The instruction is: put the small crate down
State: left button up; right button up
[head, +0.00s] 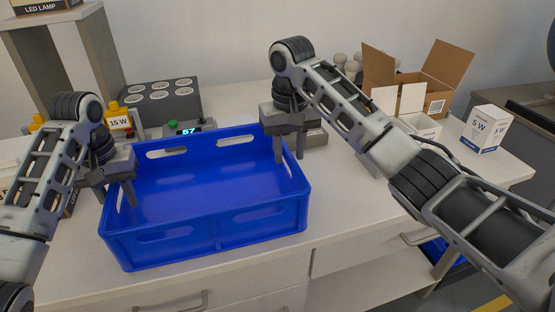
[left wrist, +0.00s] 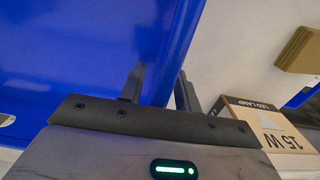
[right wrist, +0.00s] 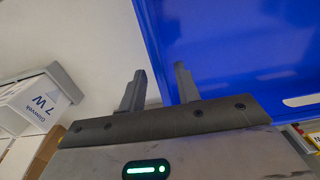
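A blue open-topped crate (head: 206,247) with slotted handholds sits at the front of the white worktop; its inside looks empty. It looks level, and I cannot tell for sure whether its base touches the worktop. My left gripper (head: 113,190) is at its left end, with fingers on either side of the end wall; the wall also shows in the left wrist view (left wrist: 95,50). My right gripper (head: 289,150) straddles the rim at the far right corner. In the right wrist view the fingers (right wrist: 160,88) stand apart with the crate wall (right wrist: 225,50) between them.
Behind the crate are a grey socket block (head: 160,95) and a lit display (head: 189,129). Open cardboard boxes (head: 430,75) and a 5 W carton (head: 487,128) stand at the right. Drawers (head: 190,300) lie below the front edge. Another blue crate (head: 436,250) is low at right.

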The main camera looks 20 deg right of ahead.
pick_arm(q)
jog(key=shift+r, duration=0.1)
jog(key=shift+w+r, duration=0.1)
jog(key=shift+r, duration=0.2)
notch_tip(320, 180, up, 11)
jog(key=shift+r, duration=0.1)
pick_arm(e)
jog(key=shift+r, duration=0.1)
notch_tip(320, 180, up, 12)
dwell(0.4)
